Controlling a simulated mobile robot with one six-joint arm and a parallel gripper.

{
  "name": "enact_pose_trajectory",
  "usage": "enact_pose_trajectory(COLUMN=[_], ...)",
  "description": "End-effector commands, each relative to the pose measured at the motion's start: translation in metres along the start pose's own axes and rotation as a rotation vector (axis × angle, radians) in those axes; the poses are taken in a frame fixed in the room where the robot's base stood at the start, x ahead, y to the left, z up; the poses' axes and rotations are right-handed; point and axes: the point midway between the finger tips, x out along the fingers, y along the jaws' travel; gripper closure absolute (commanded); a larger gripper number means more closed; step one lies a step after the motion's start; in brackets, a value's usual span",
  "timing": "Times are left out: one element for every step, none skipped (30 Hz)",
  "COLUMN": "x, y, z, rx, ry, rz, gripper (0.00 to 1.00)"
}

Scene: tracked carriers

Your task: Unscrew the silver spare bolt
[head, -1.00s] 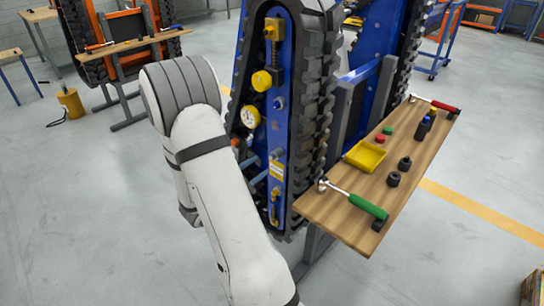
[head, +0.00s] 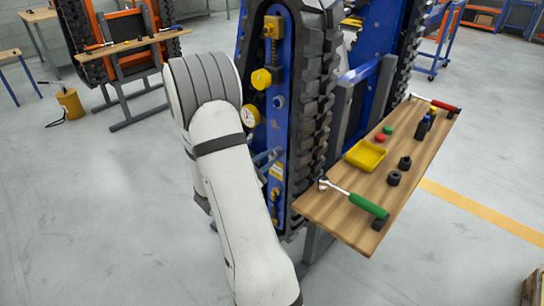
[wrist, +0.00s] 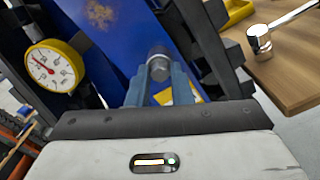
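In the wrist view a silver-grey bolt (wrist: 159,67) with a dark base stands out from the blue side plate of the carrier. My gripper (wrist: 160,80) has its two blue-grey fingers apart, with the bolt head showing in the gap between them near the tips. I cannot tell whether the fingers touch the bolt, and no grip on it shows. In the head view my white arm reaches to the blue carrier plate (head: 277,140) and hides most of the bolt area.
A yellow-rimmed gauge (wrist: 55,67) sits left of the fingers. Black track pads (head: 315,110) run along the plate's right side. A wooden shelf (head: 340,230) to the right holds a green-handled ratchet (head: 368,205), a yellow tray (head: 366,155) and black sockets. Open floor lies left.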

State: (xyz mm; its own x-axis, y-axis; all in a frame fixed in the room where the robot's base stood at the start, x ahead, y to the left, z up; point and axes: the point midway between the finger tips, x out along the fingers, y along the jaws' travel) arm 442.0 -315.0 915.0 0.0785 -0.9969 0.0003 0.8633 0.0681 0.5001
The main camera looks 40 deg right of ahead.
Motion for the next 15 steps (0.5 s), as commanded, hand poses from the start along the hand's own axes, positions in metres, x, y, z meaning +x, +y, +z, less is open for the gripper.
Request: enact_pose_trajectory(x=[-0.0001, -0.0001, -0.0002, -0.0002, -0.0002, -0.0003, -0.0003, -0.0003, -0.0003, -0.0003, -0.0003, -0.0003, -0.0003, -0.0003, -0.0003], y=[0.0, 0.0, -0.0001, 0.0, -0.0001, -0.0001, -0.0001, -0.0001, -0.0002, -0.0002, -0.0001, 0.0002, 0.0007, 0.0012, 0.002], z=[0.0, 0.0, -0.0001, -0.0001, -0.0001, -0.0001, -0.0001, -0.0001, -0.0002, -0.0002, 0.0, 0.0005, 0.0013, 0.0023, 0.0039], rx=[0.0, 0.0, 0.0, 0.0, 0.0, 0.0, 0.0, 0.0, -0.001, -0.001, -0.001, -0.009, -0.025, -0.049, -0.095], ry=[0.0, 0.0, 0.0, 0.0, 0.0, 0.0, 0.0, 0.0, 0.0, 0.0, 0.0, 0.0, 0.001, 0.001, 0.001], rz=[0.0, 0.0, 0.0, 0.0, 0.0, 0.0, 0.0, 0.0, 0.0, 0.0, 0.0, 0.0, 0.0, 0.0, -0.001], gripper=[0.85, 0.87, 0.91, 0.93, 0.96, 0.99, 1.0, 1.0, 1.0, 1.0, 1.0, 1.0, 1.0, 1.0, 1.0])
